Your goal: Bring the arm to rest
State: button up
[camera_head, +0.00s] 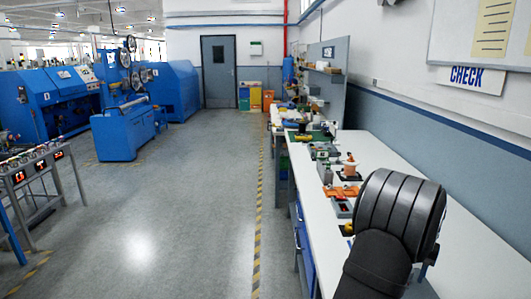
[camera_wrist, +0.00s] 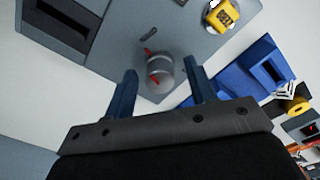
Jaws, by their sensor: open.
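My arm shows in the head view as a dark, ribbed link over the right-hand part of the white bench (camera_head: 475,240). My gripper (camera_wrist: 160,66) shows in the wrist view, with its two blue fingers spread apart and nothing clasped between them. A grey round part with red bits (camera_wrist: 160,78) appears between the fingers in that picture. It looks to lie beyond them on a grey plate (camera_wrist: 115,60), but the exact gap cannot be told. In the head view the fingers are hidden behind the arm.
A yellow device (camera_wrist: 222,14) and a blue block (camera_wrist: 255,72) lie near the gripper. Orange trays (camera_head: 342,192) and small fixtures stand along the bench. A wall panel (camera_head: 485,35) and a CHECK sign (camera_head: 471,77) are at the right.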

jog(key=m, duration=0.5)
dwell(0.4)
dwell(0.3)
jog(key=n, duration=0.4)
jog(key=shift+n, duration=2.9)
